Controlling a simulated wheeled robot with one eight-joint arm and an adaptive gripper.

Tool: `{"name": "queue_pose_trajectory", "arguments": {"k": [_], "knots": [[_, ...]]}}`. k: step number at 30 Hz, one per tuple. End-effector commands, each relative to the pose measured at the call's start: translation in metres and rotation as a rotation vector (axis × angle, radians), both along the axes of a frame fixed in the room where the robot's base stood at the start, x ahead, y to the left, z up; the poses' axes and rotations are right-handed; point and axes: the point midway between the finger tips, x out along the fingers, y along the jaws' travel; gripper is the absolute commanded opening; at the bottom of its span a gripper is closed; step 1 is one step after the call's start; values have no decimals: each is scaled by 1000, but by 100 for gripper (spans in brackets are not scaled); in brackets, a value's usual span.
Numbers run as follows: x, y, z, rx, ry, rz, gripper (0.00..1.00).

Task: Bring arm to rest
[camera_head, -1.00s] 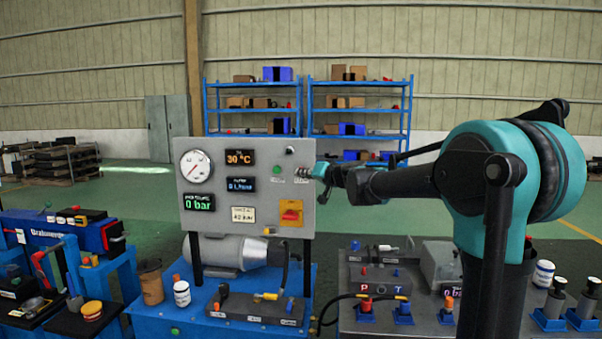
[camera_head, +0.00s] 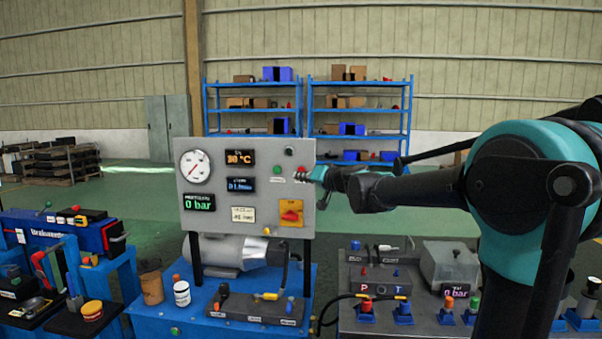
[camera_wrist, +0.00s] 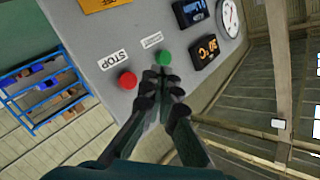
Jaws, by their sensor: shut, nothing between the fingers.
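My gripper (camera_head: 316,174) is at the right edge of the grey control panel (camera_head: 220,222), with the arm reaching in from the right. In the wrist view my gripper (camera_wrist: 162,80) has its dark fingers together with nothing between them. Its tips are close to the green button (camera_wrist: 164,58) on the panel face; I cannot tell whether they touch it. The red stop button (camera_wrist: 128,80) is to the left of the tips. The teal elbow of my arm fills the right of the head view.
The panel carries a pressure gauge (camera_head: 195,167), displays and a rotary switch on a yellow plate (camera_head: 291,213). A blue bench (camera_head: 150,322) stands below it, and a hydraulic unit with fittings (camera_head: 378,278) is at right. Blue shelves (camera_head: 253,112) are far behind.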

Motion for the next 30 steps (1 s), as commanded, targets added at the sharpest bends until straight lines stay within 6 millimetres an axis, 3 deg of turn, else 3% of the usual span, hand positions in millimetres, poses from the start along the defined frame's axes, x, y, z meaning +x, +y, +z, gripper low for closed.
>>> {"name": "queue_pose_trajectory", "arguments": {"k": [10, 14, 20, 30], "knots": [[-2, -1, -2, -4, 2, 1, 0], [-20, -12, -28, -56, 25, 18, 0], [-87, -58, -122, -245, 142, 46, 0], [-220, -166, -285, -578, 439, -32, 0]]}}
